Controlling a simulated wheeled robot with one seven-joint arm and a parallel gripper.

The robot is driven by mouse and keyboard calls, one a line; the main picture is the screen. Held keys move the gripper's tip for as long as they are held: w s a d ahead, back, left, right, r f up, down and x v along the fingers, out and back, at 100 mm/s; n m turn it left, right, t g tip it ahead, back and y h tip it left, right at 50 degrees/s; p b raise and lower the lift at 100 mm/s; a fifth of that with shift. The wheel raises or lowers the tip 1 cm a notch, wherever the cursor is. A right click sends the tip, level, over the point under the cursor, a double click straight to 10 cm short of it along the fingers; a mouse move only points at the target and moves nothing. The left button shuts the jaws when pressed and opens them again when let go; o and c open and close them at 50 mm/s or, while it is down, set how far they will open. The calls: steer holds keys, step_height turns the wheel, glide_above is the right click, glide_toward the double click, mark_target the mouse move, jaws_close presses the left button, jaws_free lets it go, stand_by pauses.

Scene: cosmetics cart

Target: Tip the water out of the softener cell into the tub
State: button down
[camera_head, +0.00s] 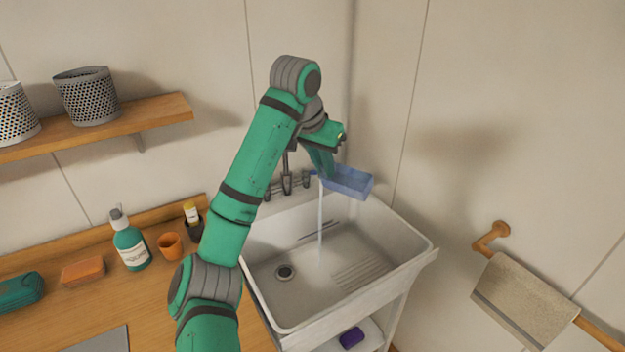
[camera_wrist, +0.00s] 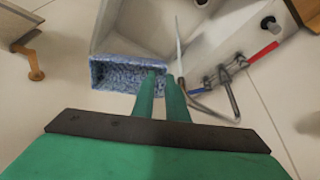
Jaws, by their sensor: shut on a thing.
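The softener cell (camera_head: 350,183) is a translucent blue, box-shaped tray. My gripper (camera_head: 325,172) is shut on its end nearest the tap and holds it above the back of the tub (camera_head: 412,262). The cell looks roughly level. In the wrist view, the cell (camera_wrist: 112,76) shows a mottled, rippled blue inside, which looks like water. The gripper's fingers (camera_wrist: 160,76) reach its right end there. A thin water stream (camera_head: 320,215) falls into the tub beside the cell, seemingly from the tap.
The tap (camera_wrist: 230,95), with red and blue marked pipes, is close to my fingers. A bottle (camera_head: 131,247), an orange cup (camera_head: 171,245) and a soap bar (camera_head: 83,271) stand on the left counter. A towel (camera_head: 522,300) hangs at the right.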

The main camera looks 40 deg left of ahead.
mark_target(339, 164)
steer(key=shift+w+a+g+p, duration=0.1)
steer(key=shift+w+g+p, duration=0.45)
steer(key=shift+w+g, duration=0.8)
steer(key=shift+w+d+f+g+p, duration=0.15)
steer(key=shift+w+d+g+p, duration=0.6)
steer(key=shift+g, duration=0.2)
steer(key=shift+d, duration=0.15)
